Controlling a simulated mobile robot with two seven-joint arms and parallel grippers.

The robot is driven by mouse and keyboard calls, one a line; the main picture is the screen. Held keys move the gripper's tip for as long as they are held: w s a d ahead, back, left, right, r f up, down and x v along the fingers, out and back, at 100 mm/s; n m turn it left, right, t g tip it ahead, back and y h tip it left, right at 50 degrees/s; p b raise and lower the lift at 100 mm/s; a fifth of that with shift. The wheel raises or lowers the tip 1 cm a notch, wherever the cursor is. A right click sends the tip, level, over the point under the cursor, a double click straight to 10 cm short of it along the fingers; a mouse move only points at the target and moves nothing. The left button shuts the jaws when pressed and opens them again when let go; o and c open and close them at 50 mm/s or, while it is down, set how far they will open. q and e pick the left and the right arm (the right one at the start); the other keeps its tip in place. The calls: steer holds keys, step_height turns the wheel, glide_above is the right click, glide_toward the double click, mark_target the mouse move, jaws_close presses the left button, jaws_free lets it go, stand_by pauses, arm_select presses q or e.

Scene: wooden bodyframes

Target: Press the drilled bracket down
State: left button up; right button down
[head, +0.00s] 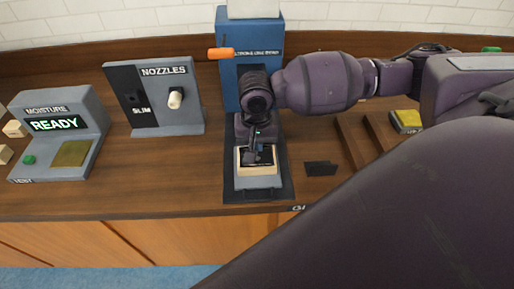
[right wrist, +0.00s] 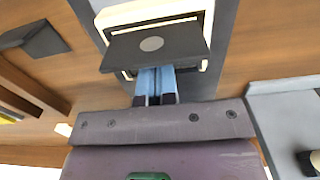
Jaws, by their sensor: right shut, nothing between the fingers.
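The drilled bracket (right wrist: 140,54) is a dark plate with a round grey spot, which looks like its hole. In the right wrist view it lies across a cream frame (right wrist: 208,42). Whether it is fully seated there I cannot tell. In the head view the cream frame (head: 240,180) sits on a grey and dark fixture, and the bracket (head: 265,157) is partly hidden by my gripper. My right gripper (head: 254,155) is shut and empty, pointing down at the bracket. In the right wrist view its blue fingertips (right wrist: 154,72) meet at the bracket's near edge; contact is unclear.
A blue station (head: 232,70) with an orange handle (head: 220,53) stands behind the fixture. The nozzles board (head: 190,122) and moisture box (head: 88,128) are to the left. A dark flat piece (head: 320,168) lies to the right. My arm covers the lower right.

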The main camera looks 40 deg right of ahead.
steer(key=shift+r+p, duration=1.35)
steer(key=shift+p, duration=0.1)
steer(key=shift+r+p, duration=0.75)
steer(key=shift+p, duration=0.4)
steer(key=shift+r, duration=1)
